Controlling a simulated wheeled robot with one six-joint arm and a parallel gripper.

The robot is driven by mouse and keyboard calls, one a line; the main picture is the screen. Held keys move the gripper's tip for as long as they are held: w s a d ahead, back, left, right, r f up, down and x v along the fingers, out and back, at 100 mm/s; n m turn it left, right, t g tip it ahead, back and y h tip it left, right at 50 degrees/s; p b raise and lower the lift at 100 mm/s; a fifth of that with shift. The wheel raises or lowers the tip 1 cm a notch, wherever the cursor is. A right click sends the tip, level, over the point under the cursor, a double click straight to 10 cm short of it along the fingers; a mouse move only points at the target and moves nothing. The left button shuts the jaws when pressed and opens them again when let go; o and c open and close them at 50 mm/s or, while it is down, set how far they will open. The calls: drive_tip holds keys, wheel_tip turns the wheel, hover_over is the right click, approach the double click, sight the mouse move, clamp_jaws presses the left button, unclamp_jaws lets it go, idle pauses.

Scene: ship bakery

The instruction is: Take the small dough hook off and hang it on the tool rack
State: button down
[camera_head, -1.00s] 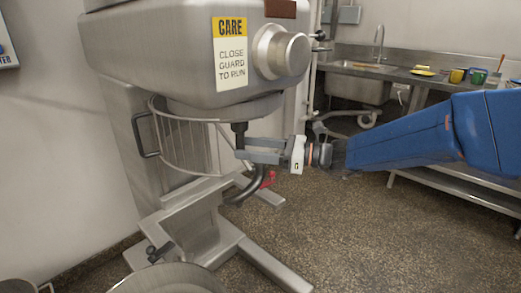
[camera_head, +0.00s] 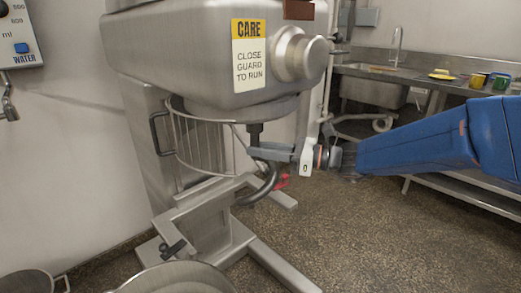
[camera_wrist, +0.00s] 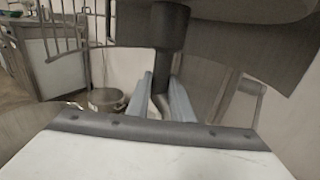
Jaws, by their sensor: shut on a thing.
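The small dough hook (camera_head: 265,187) is a dark curved metal hook under the head of the steel mixer (camera_head: 200,75). Its upright shank runs up toward a dark round socket, which shows in the wrist view (camera_wrist: 170,25). My gripper (camera_head: 257,151) is shut on the shank just below the mixer head, coming in from the right. In the wrist view its two grey fingers (camera_wrist: 162,98) stand on either side of the shank. I cannot tell whether the shank is still seated in the socket. The tool rack is not recognisable in these views.
The wire guard (camera_head: 198,145) hangs just left of the hook. A steel bowl (camera_head: 175,279) is at the bottom and a pot (camera_head: 32,283) at lower left. A sink counter (camera_head: 385,76) stands behind my arm. Open floor (camera_head: 350,235) lies to the right.

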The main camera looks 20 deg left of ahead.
sight(277, 168)
drive_tip(key=shift+r, duration=0.25)
idle(0.8)
drive_tip(key=shift+f, duration=0.1)
drive_tip(key=shift+f, duration=2.85)
drive_tip(key=shift+d, duration=0.1)
drive_tip(key=shift+w+d, duration=0.15)
drive_tip(key=shift+d, duration=0.65)
drive_tip(key=shift+w+d, duration=0.15)
drive_tip(key=shift+d, duration=0.65)
drive_tip(key=shift+w+d, duration=0.1)
drive_tip(key=shift+d, duration=0.95)
drive_tip(key=shift+r, duration=0.15)
